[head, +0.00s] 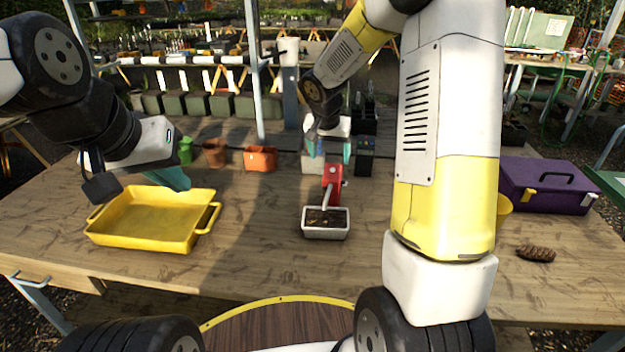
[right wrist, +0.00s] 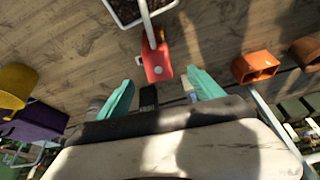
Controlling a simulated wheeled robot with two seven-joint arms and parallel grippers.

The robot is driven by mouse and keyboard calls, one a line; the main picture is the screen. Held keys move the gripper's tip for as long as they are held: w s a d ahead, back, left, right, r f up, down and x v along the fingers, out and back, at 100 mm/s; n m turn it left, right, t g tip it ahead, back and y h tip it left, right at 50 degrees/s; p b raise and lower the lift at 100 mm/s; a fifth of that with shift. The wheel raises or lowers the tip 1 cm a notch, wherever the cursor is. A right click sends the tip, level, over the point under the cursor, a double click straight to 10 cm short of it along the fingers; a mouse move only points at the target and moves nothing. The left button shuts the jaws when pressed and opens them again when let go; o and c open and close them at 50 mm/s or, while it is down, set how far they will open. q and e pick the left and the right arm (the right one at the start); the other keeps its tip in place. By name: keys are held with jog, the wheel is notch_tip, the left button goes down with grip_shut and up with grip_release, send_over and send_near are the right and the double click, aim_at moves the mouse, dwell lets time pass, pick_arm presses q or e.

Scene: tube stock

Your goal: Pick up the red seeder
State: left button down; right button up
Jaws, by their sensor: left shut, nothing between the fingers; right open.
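The red seeder (head: 332,178) stands at the middle of the table, with its pale spout reaching into a small white planter of dark soil (head: 326,233). In the right wrist view the seeder (right wrist: 156,62) appears just beyond and between the teal fingertips. My right gripper (head: 329,151) is open and empty, close to the seeder's far, upper end; its fingers (right wrist: 162,84) also show in the right wrist view. Whether they touch it I cannot tell. My left gripper (head: 178,180) is shut and empty near the yellow tray's back edge, away from the seeder.
A yellow tray (head: 92,233) lies at left. An orange pot (head: 261,159), a brown pot (head: 215,153) and a green pot (head: 185,150) stand at the back. A purple box (head: 545,187) and a pinecone (head: 536,253) are at right. The table around the planter is clear.

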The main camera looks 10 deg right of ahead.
aim_at(332, 170)
jog(key=x, duration=0.8)
jog(key=shift+d+r, duration=0.1)
jog(key=shift+d, duration=0.15)
jog(key=shift+c, duration=0.3)
grip_shut()
